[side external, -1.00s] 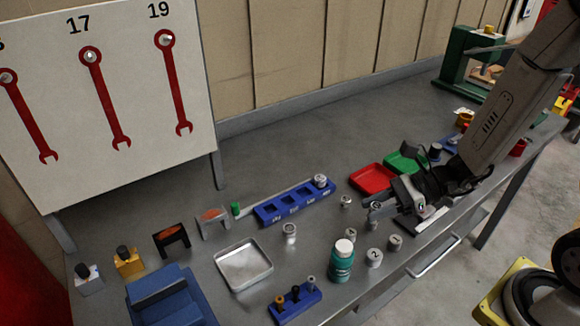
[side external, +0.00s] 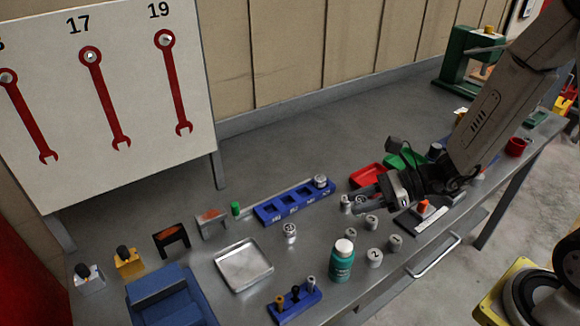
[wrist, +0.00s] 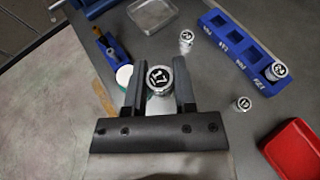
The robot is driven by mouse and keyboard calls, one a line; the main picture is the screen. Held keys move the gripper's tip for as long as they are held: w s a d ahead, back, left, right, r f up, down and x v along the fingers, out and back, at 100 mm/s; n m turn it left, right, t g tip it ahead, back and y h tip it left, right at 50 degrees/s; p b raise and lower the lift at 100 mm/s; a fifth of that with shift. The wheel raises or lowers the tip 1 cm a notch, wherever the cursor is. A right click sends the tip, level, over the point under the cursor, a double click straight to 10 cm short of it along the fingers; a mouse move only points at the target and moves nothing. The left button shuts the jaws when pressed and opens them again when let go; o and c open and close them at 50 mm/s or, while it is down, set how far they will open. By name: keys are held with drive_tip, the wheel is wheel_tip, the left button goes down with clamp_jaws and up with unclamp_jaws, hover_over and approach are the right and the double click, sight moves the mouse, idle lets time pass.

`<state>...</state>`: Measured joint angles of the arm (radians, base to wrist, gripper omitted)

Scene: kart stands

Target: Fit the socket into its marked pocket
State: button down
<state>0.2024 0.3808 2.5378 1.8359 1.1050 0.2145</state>
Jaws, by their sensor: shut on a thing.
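My gripper (wrist: 158,92) is shut on a socket (wrist: 159,77) with a dark top marked 17, held between the two fingertips in the wrist view. In the side view my gripper (side external: 368,208) is low over the bench, right of the blue rail (side external: 268,217), and its fingers mostly hide the held socket. The rail also shows in the wrist view (wrist: 221,35). It has a row of square pockets with white markings too small to read surely. One socket (wrist: 275,71) sits in its end pocket; the other pockets look empty.
Loose sockets stand near the rail (side external: 290,233) and just left of my gripper (side external: 345,203). Several grey numbered cylinders (side external: 374,258) and a teal bottle (side external: 342,262) stand in front. A metal tray (side external: 243,265) lies left; a red bin (side external: 367,176) is behind.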

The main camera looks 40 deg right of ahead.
drive_tip(key=w+a+m+t+h, duration=0.2)
drive_tip(key=w+a+m+t, duration=0.1)
drive_tip(key=w, duration=0.3)
drive_tip(key=shift+w+a+r+m+h, duration=0.15)
drive_tip(key=shift+a+r+m+h, duration=0.25)
drive_tip(key=shift+a, duration=0.5)
drive_tip(key=shift+w, duration=0.1)
drive_tip(key=w+a+f, duration=0.1)
drive_tip(key=w+f, duration=0.1)
drive_tip(key=w, duration=0.2)
drive_tip(key=w+a+f, duration=0.1)
drive_tip(key=w+f, duration=0.2)
drive_tip(key=w+a+f, duration=0.1)
drive_tip(key=w+f, duration=0.2)
drive_tip(key=w, duration=0.1)
drive_tip(key=shift+w+a, duration=0.1)
drive_tip(key=shift+w, duration=0.25)
drive_tip(key=shift+w+a+f, duration=0.15)
drive_tip(key=shift+w+f, duration=0.45)
drive_tip(key=shift+f, duration=0.1)
